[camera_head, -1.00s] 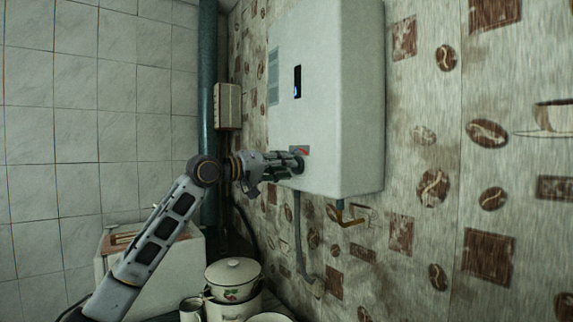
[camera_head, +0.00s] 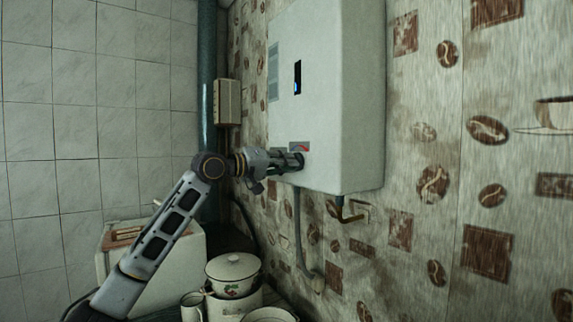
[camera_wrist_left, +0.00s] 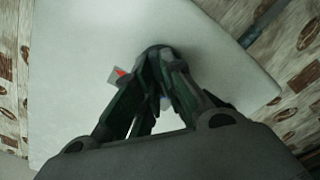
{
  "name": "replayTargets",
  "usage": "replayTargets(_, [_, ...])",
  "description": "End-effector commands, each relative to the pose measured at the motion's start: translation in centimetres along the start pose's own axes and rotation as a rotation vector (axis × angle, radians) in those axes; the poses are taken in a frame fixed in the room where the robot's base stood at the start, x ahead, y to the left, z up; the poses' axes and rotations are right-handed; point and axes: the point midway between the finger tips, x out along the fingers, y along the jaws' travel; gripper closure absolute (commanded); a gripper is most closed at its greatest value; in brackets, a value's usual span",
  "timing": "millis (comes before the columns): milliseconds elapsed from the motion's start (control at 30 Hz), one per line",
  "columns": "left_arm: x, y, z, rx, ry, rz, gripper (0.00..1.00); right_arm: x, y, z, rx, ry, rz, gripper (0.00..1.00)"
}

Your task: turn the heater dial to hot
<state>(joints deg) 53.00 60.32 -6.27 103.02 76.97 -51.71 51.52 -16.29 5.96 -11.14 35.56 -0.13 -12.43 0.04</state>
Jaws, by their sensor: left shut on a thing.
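The white water heater (camera_head: 340,95) hangs on the patterned wall, with a small dark display (camera_head: 297,77) on its front. My left gripper (camera_head: 300,160) is at the lower front of the heater, just under a small red-and-grey label (camera_head: 299,147). In the left wrist view, the gripper (camera_wrist_left: 160,55) has its fingertips together against the heater's white front (camera_wrist_left: 85,45), with part of the label (camera_wrist_left: 117,74) beside them. It is shut on the dial, which the fingers hide, so its setting cannot be read. My right gripper is not in view.
Pipes (camera_head: 298,225) run below the heater. A lidded enamel pot (camera_head: 232,273) and a mug (camera_head: 192,307) stand below my left arm. A small box (camera_head: 227,103) is on the wall near a dark vertical pipe (camera_head: 208,70).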

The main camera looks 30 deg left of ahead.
Motion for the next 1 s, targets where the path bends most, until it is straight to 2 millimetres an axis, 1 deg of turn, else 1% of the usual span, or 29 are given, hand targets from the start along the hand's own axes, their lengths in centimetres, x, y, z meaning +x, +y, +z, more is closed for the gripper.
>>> replayTargets(267, [0.0, 0.0, 0.0, 0.035, 0.0, -0.001, 1.0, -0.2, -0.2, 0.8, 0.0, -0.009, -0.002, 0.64])
replayTargets(467, [0.0, -0.1, 0.0, 0.111, 0.0, -0.001, 1.0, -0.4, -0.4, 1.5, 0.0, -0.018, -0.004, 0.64])
replayTargets(667, [0.0, -0.1, 0.0, 0.234, -0.001, -0.001, 1.0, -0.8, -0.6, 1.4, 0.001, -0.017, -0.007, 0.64])
replayTargets(1000, [0.0, -0.1, 0.0, 0.498, -0.001, -0.002, 1.0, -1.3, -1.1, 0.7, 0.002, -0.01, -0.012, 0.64])
